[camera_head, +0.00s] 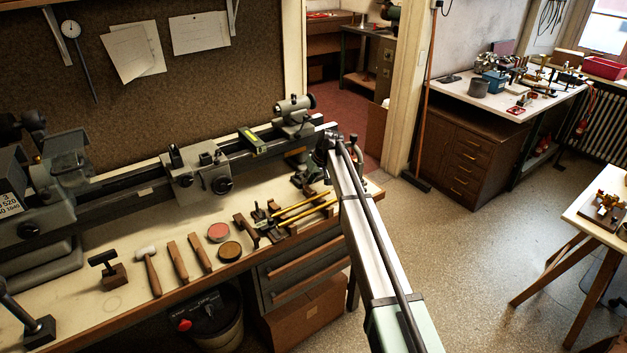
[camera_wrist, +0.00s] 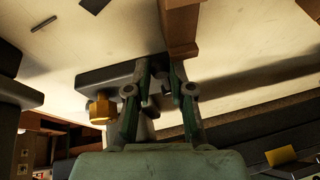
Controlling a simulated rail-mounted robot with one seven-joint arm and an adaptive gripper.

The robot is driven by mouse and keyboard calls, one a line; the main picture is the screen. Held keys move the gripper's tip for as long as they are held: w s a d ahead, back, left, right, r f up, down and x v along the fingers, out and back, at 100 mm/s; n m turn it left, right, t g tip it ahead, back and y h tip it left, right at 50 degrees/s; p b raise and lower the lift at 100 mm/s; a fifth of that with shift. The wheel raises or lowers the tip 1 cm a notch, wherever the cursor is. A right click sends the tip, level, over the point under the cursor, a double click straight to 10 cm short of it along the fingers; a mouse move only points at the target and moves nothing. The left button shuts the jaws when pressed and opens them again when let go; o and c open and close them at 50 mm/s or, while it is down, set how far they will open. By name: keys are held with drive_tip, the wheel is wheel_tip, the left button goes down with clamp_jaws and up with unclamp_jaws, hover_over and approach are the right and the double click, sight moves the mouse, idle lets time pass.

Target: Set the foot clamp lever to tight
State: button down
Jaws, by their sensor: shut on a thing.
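My gripper (camera_wrist: 160,74) has its green-and-grey fingers close together in the wrist view. They are shut on a small dark part between the tips, which looks like the foot clamp lever; the fingers hide most of it, so its setting cannot be read. A dark grey block (camera_wrist: 105,76) lies behind the left finger, with a brass-coloured knob (camera_wrist: 103,108) below it. In the head view my gripper (camera_head: 308,178) is low at the right end of the bench, below the lathe's tailstock (camera_head: 297,115). My arm partly covers that spot.
A brown wooden piece (camera_wrist: 180,28) is close above the fingertips in the wrist view. Brass-coloured rods (camera_head: 302,208) lie near my gripper on the bench (camera_head: 105,317). A mallet (camera_head: 150,270), wooden tools and round tins lie further left. The floor (camera_head: 450,240) to the right is open.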

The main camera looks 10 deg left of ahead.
drive_tip(key=c, duration=1)
unclamp_jaws()
drive_tip(key=v, duration=1.2)
